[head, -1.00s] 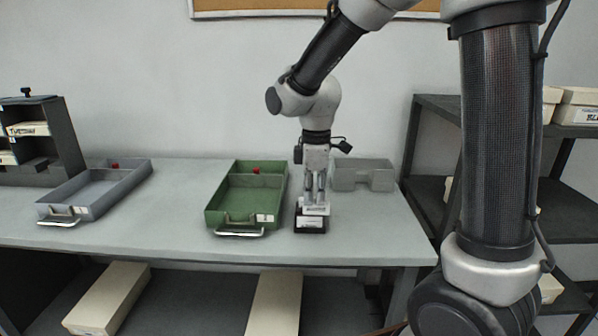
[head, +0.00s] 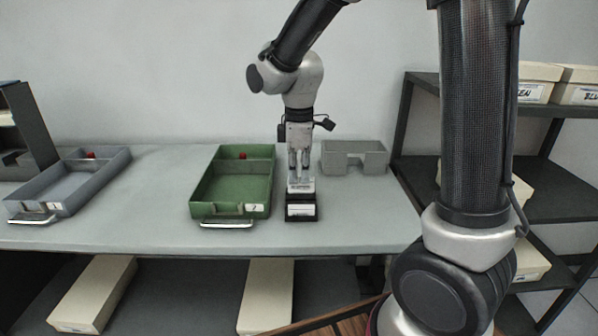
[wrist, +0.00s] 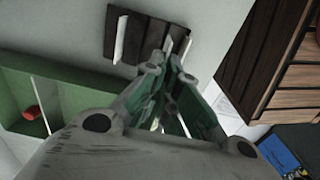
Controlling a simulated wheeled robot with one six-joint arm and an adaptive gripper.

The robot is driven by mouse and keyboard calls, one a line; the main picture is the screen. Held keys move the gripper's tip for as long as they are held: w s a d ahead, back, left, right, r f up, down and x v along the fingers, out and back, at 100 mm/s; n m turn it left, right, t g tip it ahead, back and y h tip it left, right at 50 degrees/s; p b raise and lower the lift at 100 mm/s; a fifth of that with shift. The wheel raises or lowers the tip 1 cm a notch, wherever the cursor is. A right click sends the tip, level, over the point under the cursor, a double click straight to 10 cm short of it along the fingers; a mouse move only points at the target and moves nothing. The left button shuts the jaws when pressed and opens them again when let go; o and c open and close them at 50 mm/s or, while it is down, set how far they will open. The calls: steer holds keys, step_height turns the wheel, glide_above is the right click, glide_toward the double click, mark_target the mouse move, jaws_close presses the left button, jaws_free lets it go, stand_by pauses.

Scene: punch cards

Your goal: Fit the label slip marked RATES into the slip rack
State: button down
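A small black slip rack (head: 302,216) stands on the grey table, right of the green tray; a white label shows on its front. In the wrist view the dark slotted rack (wrist: 145,36) holds pale slips. My gripper (head: 299,177) points down at the rack, its fingers close together around a white label slip (head: 300,187) with dark marking too small to read. The slip is upright at the back part of the rack's top; I cannot tell whether it touches a slot. The wrist view shows my fingertips (wrist: 170,62) beside the rack's edge, partly covering it.
A green tray (head: 197,208) is close at the left, with a grey tray (head: 112,168) farther left. A grey notched holder (head: 370,158) stands behind right. A shelf unit (head: 545,190) with boxes is at the right. Bare table lies between the trays.

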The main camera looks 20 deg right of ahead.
mark_target(299, 192)
steer(key=shift+f, duration=1.9)
steer(key=shift+f, duration=0.25)
steer(key=shift+f, duration=0.7)
steer(key=c, duration=1.6)
jaws_free()
steer(key=shift+o, duration=0.2)
step_height(299, 192, up, 12)
